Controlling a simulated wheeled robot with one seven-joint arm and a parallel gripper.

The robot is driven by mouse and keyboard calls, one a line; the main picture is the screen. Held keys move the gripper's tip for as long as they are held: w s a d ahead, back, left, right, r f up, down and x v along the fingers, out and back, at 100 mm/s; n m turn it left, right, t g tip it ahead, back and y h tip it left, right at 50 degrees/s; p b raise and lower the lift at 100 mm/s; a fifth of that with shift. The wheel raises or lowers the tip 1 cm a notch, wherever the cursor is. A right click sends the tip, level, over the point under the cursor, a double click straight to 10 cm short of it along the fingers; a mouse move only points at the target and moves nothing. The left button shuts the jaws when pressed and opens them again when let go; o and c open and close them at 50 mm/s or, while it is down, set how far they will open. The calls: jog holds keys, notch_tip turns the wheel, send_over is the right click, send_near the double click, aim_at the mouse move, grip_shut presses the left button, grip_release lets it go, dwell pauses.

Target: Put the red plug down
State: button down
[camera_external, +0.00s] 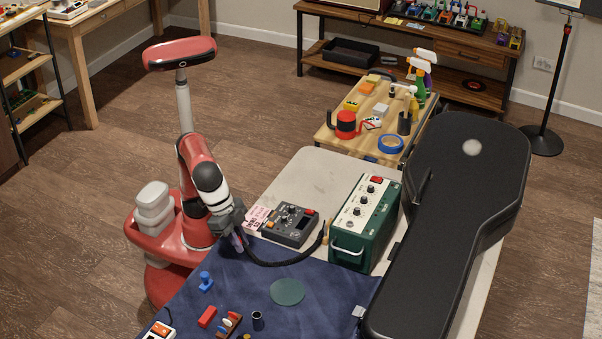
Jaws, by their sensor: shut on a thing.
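My gripper (238,246) is low over the left edge of the dark blue cloth (330,290), left of the grey pedal unit. It is shut on the near end of a black cable (282,263). The red plug at that end is hidden by the jaws and too small to make out. The cable curves right across the cloth and up to a tan piece (326,232) beside the green amplifier (365,222). Whether the held end touches the cloth I cannot tell.
The grey pedal unit (290,225) and a black guitar case (450,215) stand on the table. On the cloth are a round green mat (287,292), a blue object (206,281), a red block (207,317) and a small dark cup (257,320). Cloth around the mat is clear.

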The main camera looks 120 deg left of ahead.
jog(key=shift+f+b, duration=0.7)
jog(key=shift+f, duration=1.4)
jog(key=c, duration=1.4)
grip_release()
jog(key=shift+f, duration=0.15)
jog(key=p+v, duration=0.4)
jog(key=v, duration=0.8)
